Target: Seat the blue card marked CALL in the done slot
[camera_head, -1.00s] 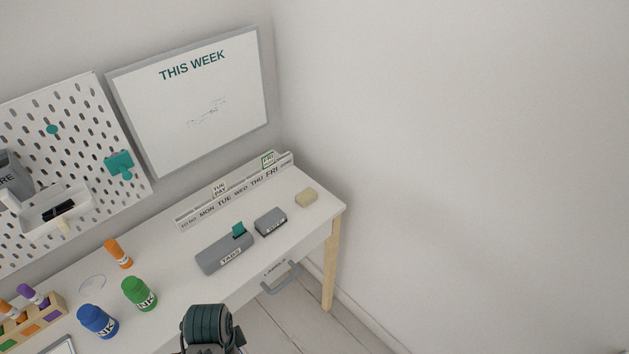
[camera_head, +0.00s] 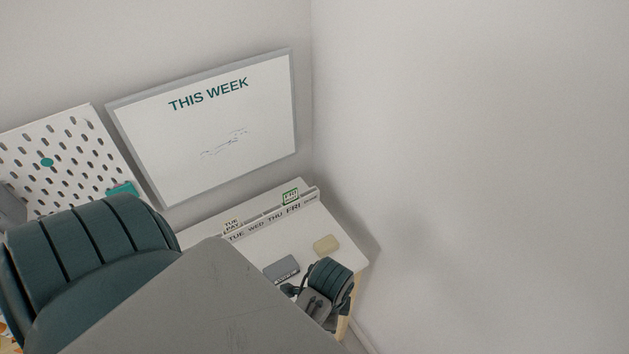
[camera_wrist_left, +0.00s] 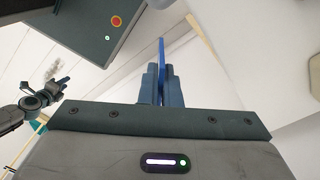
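In the left wrist view my left gripper (camera_wrist_left: 161,72) is shut on a thin blue card (camera_wrist_left: 162,50), seen edge-on and sticking out past the fingertips. Its CALL marking does not show. In the head view the day rail (camera_head: 262,226) runs along the back of the desk. The small label at its right end, past FRI, marks the done slot (camera_head: 311,197); its text is barely legible. My right gripper (camera_wrist_left: 62,82) shows at the left of the left wrist view, away from the card; its opening is unclear. The left gripper's fingertips are hidden in the head view.
A green-edged card (camera_head: 290,197) stands in the rail by FRI, and a TUE PAY card (camera_head: 231,227) stands further left. A pale yellow block (camera_head: 326,245) and a grey box (camera_head: 282,268) lie in front. The whiteboard (camera_head: 210,130) and side wall are close.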

